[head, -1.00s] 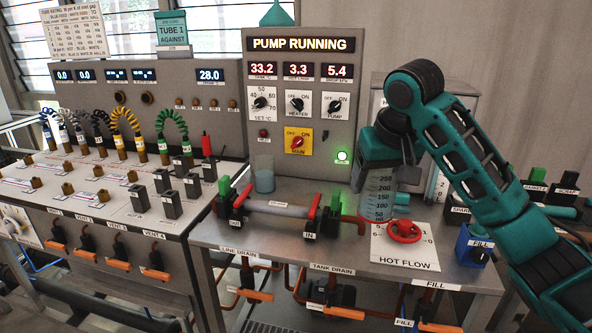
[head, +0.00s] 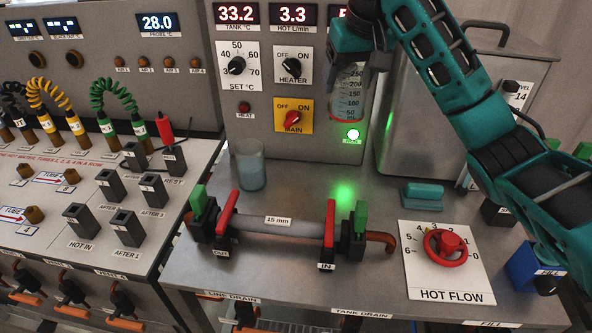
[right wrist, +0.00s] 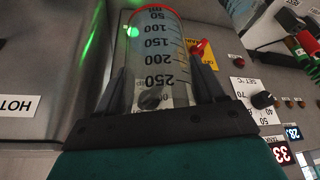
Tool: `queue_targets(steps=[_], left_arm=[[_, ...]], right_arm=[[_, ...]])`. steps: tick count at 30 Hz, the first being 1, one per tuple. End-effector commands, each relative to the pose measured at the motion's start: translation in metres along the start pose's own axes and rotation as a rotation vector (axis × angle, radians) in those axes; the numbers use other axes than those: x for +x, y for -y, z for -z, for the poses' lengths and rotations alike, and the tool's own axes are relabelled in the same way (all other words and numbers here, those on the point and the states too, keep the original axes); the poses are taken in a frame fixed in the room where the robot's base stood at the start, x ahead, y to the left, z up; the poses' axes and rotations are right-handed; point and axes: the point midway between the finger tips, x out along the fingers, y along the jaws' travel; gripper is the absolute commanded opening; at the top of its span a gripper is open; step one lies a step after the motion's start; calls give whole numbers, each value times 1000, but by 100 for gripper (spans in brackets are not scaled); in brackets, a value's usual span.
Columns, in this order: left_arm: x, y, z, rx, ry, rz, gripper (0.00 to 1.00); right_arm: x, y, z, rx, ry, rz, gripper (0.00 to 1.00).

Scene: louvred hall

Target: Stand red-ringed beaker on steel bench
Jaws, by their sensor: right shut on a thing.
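The red-ringed beaker (head: 347,103) is clear, with a black volume scale and a red ring at its base. My right gripper (head: 352,74) is shut on its upper part and holds it upright in front of the instrument panel, above the steel bench (head: 290,285). In the right wrist view the beaker (right wrist: 158,50) sits between the two dark fingers (right wrist: 160,80), its scale upside down in the picture. The gripper partly hides the beaker's top. My left gripper is not in view.
A grey pipe (head: 285,228) with red-handled valves runs along the front. A red hot-flow knob (head: 445,247) and a teal block (head: 422,194) are to the right. Bare steel lies behind the pipe.

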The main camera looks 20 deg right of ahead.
Motion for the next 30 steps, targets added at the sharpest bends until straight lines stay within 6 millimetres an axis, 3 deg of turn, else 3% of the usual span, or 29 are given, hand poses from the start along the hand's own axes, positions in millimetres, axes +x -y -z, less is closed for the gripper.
queue_targets(steps=[5, 15, 30], left_arm=[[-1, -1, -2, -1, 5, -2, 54], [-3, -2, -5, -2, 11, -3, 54], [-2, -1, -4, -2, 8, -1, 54]], right_arm=[[29, 2, -13, -1, 7, 4, 37], [112, 0, -48, 0, 7, -1, 37], [172, 0, -72, 1, 4, 0, 37]])
